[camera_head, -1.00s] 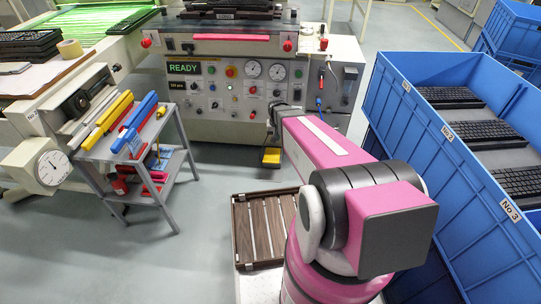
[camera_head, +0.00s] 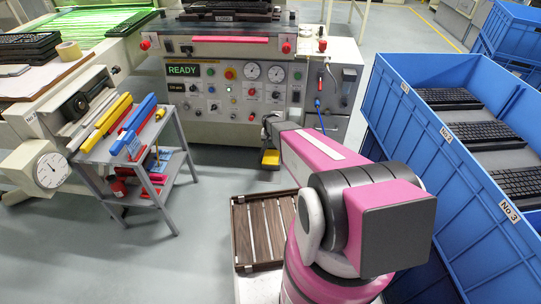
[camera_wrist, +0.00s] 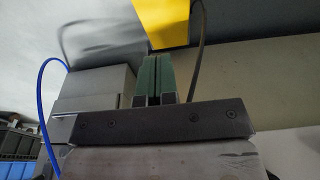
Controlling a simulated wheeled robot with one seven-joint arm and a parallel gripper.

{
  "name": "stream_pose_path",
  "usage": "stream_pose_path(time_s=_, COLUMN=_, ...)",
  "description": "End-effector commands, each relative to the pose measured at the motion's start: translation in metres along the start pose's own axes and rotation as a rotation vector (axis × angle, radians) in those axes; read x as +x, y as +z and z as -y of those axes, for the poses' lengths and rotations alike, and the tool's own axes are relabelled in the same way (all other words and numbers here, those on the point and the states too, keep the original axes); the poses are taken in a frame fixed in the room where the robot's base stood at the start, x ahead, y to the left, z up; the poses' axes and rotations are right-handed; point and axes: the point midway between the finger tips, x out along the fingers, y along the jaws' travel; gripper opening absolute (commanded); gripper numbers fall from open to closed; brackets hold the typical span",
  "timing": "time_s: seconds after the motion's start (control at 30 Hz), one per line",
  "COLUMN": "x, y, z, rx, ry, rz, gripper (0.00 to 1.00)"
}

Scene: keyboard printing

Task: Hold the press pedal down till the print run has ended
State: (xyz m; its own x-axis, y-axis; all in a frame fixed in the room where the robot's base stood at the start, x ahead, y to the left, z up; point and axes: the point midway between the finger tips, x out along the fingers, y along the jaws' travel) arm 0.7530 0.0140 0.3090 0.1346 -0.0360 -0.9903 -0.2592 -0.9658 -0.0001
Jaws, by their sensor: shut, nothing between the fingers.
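The yellow press pedal (camera_head: 270,158) is on the floor at the foot of the press (camera_head: 240,75). The press display (camera_head: 183,70) reads READY. My arm reaches toward the press front, and its wrist end is just above the pedal in the head view; the fingers are hidden there. In the wrist view my gripper (camera_wrist: 153,62) has its dark green fingers shut together, with nothing between them. The pedal (camera_wrist: 160,20) shows beyond the fingertips, at the top edge and partly cut off. A small gap seems to part them; I cannot tell whether they touch.
Blue crates (camera_head: 450,190) with keyboards stand close on the right. A grey trolley (camera_head: 150,170) with coloured bars stands at left. A slatted brown tray (camera_head: 242,240) lies beside my arm. A blue cable (camera_wrist: 47,110) hangs near the gripper. The floor between trolley and tray is clear.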

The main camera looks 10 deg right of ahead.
Motion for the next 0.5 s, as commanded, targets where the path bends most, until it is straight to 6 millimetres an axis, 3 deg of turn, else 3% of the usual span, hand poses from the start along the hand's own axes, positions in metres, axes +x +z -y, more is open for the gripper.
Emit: stream_pose_path(time_s=0.5, x=0.088, y=-0.002, z=0.001, rx=-0.001, ry=0.001, rz=0.002, gripper=0.0)
